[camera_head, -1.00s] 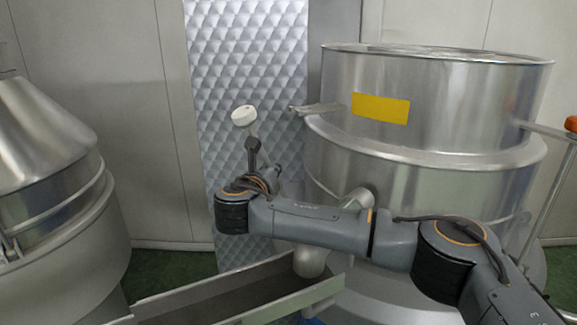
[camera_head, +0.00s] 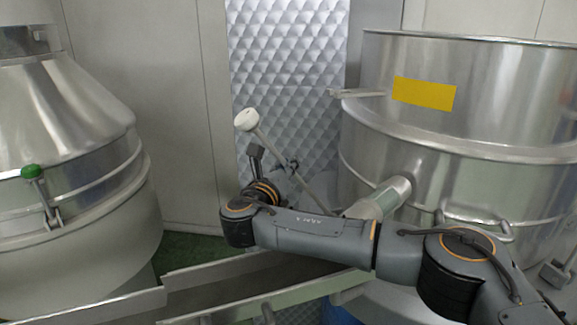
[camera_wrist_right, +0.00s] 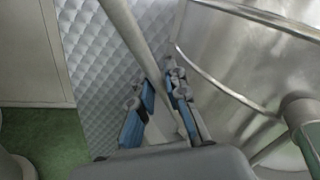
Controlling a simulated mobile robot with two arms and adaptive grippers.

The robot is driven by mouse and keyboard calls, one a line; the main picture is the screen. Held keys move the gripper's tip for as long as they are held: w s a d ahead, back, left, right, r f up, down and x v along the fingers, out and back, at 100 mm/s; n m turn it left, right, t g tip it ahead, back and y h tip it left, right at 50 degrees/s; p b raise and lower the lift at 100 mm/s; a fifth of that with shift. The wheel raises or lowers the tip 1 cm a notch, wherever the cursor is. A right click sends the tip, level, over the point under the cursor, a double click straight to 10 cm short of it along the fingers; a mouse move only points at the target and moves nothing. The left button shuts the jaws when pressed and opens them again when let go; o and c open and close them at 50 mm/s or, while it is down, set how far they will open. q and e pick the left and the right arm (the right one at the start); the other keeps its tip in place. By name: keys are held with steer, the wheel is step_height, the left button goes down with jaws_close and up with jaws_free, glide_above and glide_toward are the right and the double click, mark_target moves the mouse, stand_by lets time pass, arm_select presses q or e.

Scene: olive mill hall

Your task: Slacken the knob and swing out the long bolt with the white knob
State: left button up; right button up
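The white knob (camera_head: 246,119) caps the long bolt (camera_head: 272,145), a thin pale rod. The bolt leans up and left in front of the quilted panel. Its lower end goes behind my right arm, so its pivot is hidden. My right gripper (camera_head: 274,162) is at the bolt, below the knob. In the right wrist view the bolt (camera_wrist_right: 130,32) runs between the blue-padded fingers (camera_wrist_right: 163,84), which are closed in on it from both sides. The knob is outside that view. My left gripper is not in view.
The steel drum (camera_head: 480,90) with a yellow label (camera_head: 424,93) stands at right, its short pipe (camera_head: 388,197) close to my arm. A steel trough (camera_head: 210,273) lies below. A cone-topped vessel (camera_head: 75,110) with a green-knobbed clamp (camera_head: 31,171) stands at left.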

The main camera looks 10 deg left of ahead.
steer(key=shift+o, duration=1.3)
steer(key=shift+s, duration=0.1)
